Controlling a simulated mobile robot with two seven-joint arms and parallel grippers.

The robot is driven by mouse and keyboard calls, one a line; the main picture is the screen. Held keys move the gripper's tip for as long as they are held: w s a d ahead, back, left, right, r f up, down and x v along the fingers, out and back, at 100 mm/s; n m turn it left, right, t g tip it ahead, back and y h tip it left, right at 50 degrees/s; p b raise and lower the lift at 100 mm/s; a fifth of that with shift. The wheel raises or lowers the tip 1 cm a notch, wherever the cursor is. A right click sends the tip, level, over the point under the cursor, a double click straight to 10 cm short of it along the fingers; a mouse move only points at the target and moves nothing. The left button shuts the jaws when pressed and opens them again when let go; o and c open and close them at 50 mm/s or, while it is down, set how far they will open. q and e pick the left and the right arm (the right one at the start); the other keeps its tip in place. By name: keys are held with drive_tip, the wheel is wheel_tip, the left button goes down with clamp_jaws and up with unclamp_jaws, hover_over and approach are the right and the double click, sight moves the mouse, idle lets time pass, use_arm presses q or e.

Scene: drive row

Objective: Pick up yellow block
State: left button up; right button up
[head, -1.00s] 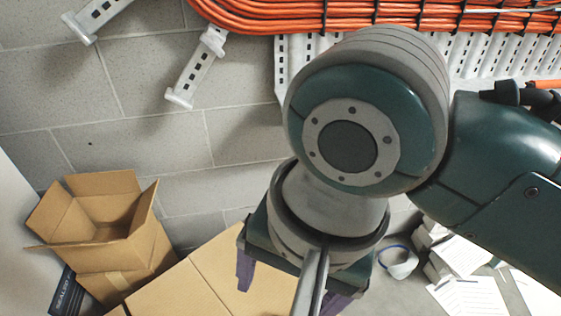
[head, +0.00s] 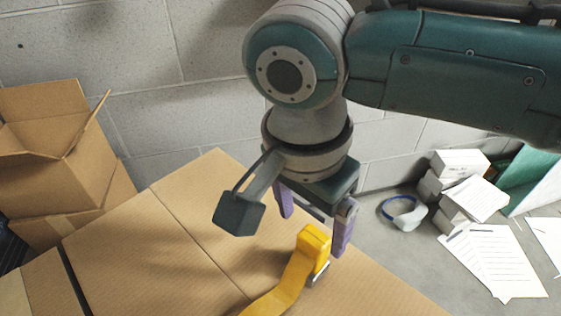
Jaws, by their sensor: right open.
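A yellow object (head: 293,272) lies on a large cardboard box in the head view. Its upper end is block-like and the rest runs like a band to the bottom edge, where it is cut off. A small metallic part shows at its right side. No other yellow thing is in view. My right gripper (head: 314,222) has two purple fingers spread apart with nothing between them. It is near the object's upper end and appears above it; I cannot tell whether the right finger touches it. My left gripper is not in view.
The large closed cardboard box (head: 150,235) fills the lower middle. An open cardboard box (head: 60,165) stands at the left. White boxes (head: 455,170), loose papers (head: 490,260) and a white-and-blue item (head: 403,212) lie on the floor at the right. A grey block wall (head: 165,60) stands behind.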

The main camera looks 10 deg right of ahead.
sight(314, 237)
drive_tip(key=f+b, duration=0.2)
drive_tip(key=f, duration=0.1)
drive_tip(key=d+f+b, duration=0.1)
drive_tip(key=f, duration=0.1)
drive_tip(key=shift+w+f+b, duration=0.1)
drive_tip(key=shift+f+b, duration=0.15)
drive_tip(key=shift+b, duration=0.1)
drive_tip(key=shift+r, duration=0.1)
drive_tip(key=shift+c, duration=0.4)
clamp_jaws()
